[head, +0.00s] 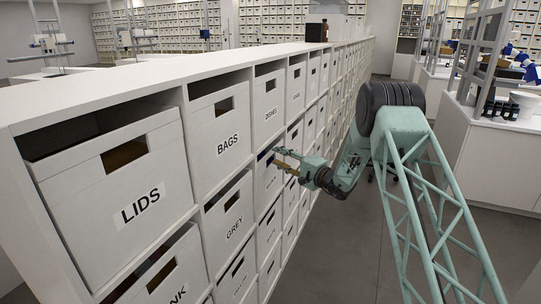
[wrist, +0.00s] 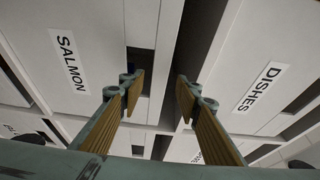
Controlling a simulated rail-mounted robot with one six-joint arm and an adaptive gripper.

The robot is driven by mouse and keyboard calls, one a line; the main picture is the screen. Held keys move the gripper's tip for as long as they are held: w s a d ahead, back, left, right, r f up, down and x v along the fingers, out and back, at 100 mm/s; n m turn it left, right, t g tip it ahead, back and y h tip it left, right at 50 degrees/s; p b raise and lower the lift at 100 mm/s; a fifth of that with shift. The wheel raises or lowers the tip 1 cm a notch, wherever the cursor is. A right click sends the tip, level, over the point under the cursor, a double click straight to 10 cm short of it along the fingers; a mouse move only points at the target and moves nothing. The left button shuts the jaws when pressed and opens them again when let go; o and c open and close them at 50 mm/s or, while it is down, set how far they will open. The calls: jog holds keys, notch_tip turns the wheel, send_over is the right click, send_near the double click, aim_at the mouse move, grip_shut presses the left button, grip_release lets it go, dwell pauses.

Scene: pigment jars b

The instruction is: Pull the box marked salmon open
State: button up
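The box marked SALMON (wrist: 48,75) is white, with a dark handle cutout beside its label, and fills the left of the wrist view. In the head view, the box under DISHES is partly hidden by my gripper (head: 284,160) and its label cannot be read. My gripper (wrist: 158,88) is open and empty, its two wood-coloured pads apart. Its left finger overlaps the salmon box near the cutout; its right finger lies towards the DISHES box (wrist: 265,85). I cannot tell whether either finger touches anything.
The white shelf (head: 190,62) holds rows of boxes, including LIDS (head: 115,190), BAGS (head: 220,120) and GREY (head: 232,220). A white counter (head: 480,150) with dark jars (head: 500,110) stands at the right.

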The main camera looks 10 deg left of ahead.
aim_at(271, 154)
jog(key=shift+x, duration=2.65)
grip_shut()
